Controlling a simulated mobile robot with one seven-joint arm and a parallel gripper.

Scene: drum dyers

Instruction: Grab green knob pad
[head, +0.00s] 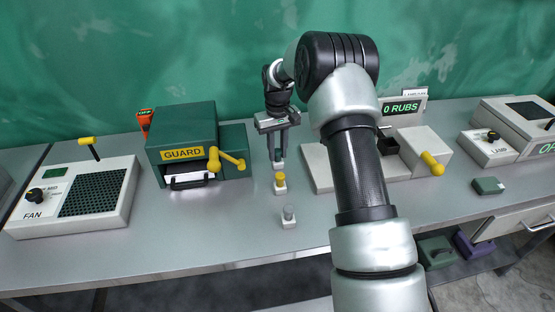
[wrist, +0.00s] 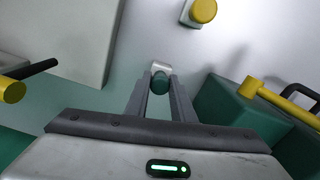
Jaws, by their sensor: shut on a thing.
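The green knob pad (head: 278,156) is a small pale block with a round dark green knob. It is at the back of a row of similar pads on the grey bench. My gripper (head: 278,145) points down over it, with its fingers shut on the green knob. In the wrist view the knob (wrist: 160,83) sits between the fingertips of my gripper (wrist: 159,84), and a pale edge of the pad shows just beyond. The fingers hide part of the pad, and I cannot tell whether it touches the bench.
A yellow knob pad (head: 280,183) and a grey knob pad (head: 289,216) stand in front. The green GUARD box (head: 183,142) with a yellow handle is close on the left. The RUBS machine (head: 316,168) is close on the right. The bench front is clear.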

